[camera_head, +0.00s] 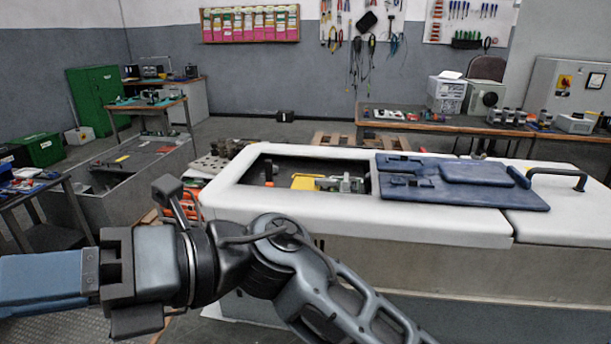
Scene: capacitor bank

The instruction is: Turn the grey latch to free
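Inside the rectangular opening of the white-topped cabinet (400,218) sits a small grey metal part (347,184). It may be the grey latch, but it is too small to tell its shape or which way it is turned. A yellow piece (304,181) lies just left of it. My gripper (45,282) is at the far left, in front of and left of the cabinet, well apart from the opening. Its blue end runs off the left edge, so its tips are hidden, and I cannot tell whether it is open or shut.
A dark blue panel (465,192) lies on the cabinet top right of the opening, with a black handle (560,177) beyond it. A workbench (440,126) with equipment stands behind. A grey bin (130,175) stands at left. The opening is uncovered from above.

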